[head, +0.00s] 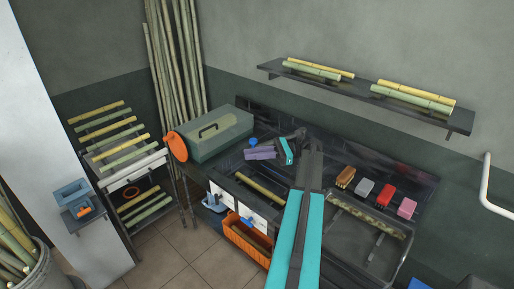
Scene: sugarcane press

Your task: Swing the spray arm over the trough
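My teal and dark arm rises from the bottom middle over the counter. Its far end bends left beside a purple block-shaped part (262,154) and a small blue round part (252,142). My gripper's fingers cannot be made out there, so I cannot tell whether they are open or shut. A dark basin (345,248), which looks like the trough, lies right of my arm. I cannot identify the spray arm with certainty; my own arm hides part of the counter.
Brushes and blocks, one of them red (384,191), stand behind the basin. A green toolbox (216,134) and an orange disc (176,147) sit at the counter's left. An orange crate (246,243) is below. A shelf (360,92) holds cane.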

